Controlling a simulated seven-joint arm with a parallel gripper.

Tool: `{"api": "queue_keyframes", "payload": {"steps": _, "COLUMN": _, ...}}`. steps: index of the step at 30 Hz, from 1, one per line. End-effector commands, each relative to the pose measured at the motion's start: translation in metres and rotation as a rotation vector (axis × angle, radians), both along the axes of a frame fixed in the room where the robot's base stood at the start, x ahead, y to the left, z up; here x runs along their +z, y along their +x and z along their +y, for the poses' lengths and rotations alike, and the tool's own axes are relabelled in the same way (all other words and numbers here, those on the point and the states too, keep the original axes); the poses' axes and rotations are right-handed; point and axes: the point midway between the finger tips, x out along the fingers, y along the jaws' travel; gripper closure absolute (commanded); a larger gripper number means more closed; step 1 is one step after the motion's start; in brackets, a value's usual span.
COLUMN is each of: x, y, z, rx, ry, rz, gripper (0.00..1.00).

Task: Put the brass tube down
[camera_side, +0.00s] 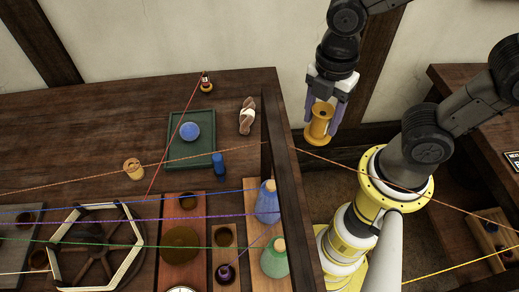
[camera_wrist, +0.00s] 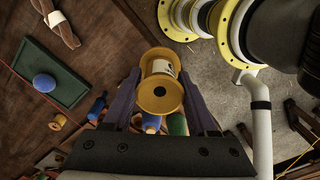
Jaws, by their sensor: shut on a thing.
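The brass tube (camera_side: 319,128) looks like a yellow flanged spool with a hole through its middle and a pale label. My gripper (camera_side: 323,104) is shut on it, with a purple finger on each side. The tube hangs in the air just right of the wooden table's (camera_side: 60,120) right edge, in the side view. In the wrist view the tube (camera_wrist: 160,97) sits between the fingers with its round end and dark hole facing the camera. Its far end is partly hidden.
A dark wooden beam (camera_side: 276,160) stands at the table's right edge. Coloured ropes stretch across the scene. A green tray (camera_side: 206,117) with a blue ball (camera_side: 190,131), a small tan spool (camera_side: 133,168), a blue cylinder (camera_side: 219,166) and bottles (camera_side: 268,202) stand on the table.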

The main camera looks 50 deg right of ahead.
Motion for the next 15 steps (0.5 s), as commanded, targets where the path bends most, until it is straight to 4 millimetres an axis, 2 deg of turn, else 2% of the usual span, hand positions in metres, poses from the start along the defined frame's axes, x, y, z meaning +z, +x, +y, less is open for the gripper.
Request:
{"api": "queue_keyframes", "payload": {"steps": 12, "x": -0.039, "y": 0.079, "z": 0.03, "rx": 0.0, "ry": -0.001, "rz": 0.003, "gripper": 1.0}}
{"api": "queue_keyframes", "payload": {"steps": 15, "x": -0.059, "y": 0.092, "z": 0.035, "rx": 0.0, "ry": -0.002, "rz": 0.007, "gripper": 1.0}}
